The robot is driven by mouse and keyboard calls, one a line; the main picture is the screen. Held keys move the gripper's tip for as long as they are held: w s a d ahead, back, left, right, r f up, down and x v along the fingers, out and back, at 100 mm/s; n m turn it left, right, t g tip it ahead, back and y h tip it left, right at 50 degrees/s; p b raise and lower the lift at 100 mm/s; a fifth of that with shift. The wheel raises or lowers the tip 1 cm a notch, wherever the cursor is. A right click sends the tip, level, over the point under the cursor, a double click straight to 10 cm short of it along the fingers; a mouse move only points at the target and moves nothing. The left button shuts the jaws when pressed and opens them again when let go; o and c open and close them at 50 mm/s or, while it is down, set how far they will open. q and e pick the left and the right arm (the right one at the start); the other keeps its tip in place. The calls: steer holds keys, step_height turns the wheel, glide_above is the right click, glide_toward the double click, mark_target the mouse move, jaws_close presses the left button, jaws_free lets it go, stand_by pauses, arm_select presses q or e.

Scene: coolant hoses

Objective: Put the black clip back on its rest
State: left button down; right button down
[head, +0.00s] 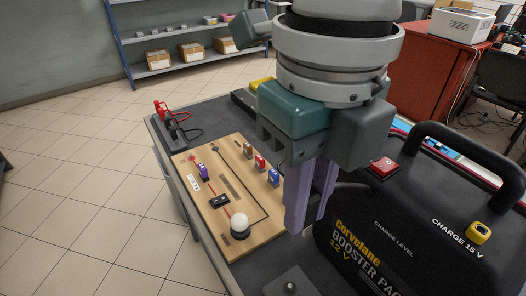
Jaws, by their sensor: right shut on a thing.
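My right gripper (311,205) comes down from the top, with its purple fingers pointing down between the wooden board and the booster pack. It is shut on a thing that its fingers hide. I cannot make out the black clip for certain in this view. A red clip (162,109) stands at the far left corner of the table, on a dark rest (174,133) with black cable beside it. My left gripper is not in view.
The wooden board (225,243) carries a white dome (239,221), a black switch (220,201) and several coloured blocks. The black booster pack (405,225) with its tall handle stands close on the right. A yellow-topped thing (262,82) lies behind my gripper.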

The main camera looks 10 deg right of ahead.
step_height(320, 180, up, 4)
steer(key=shift+r+p, duration=1.65)
steer(key=shift+p, duration=0.45)
steer(key=shift+f, duration=0.1)
